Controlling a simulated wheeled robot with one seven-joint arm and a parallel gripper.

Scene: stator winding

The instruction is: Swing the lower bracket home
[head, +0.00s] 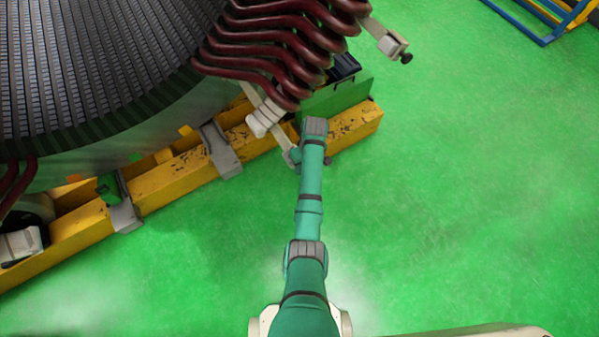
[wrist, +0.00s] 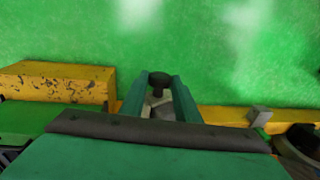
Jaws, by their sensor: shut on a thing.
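The lower bracket (head: 265,117) is a pale arm with a block on it, below the dark red coils (head: 268,55) in the head view. Its far part is hidden under my arm. In the wrist view my gripper (wrist: 158,80) has its two teal fingers on either side of the bracket's black knob (wrist: 159,78), shut on it. The bracket's pale end (wrist: 160,104) shows between the fingers.
The large ribbed stator (head: 75,70) rests over a worn yellow beam (head: 176,182) with grey clamps. An upper bracket (head: 388,42) with a black knob sticks out at the top. A dark box (head: 343,67) stands beside the coils. The green floor (head: 470,190) at right is clear.

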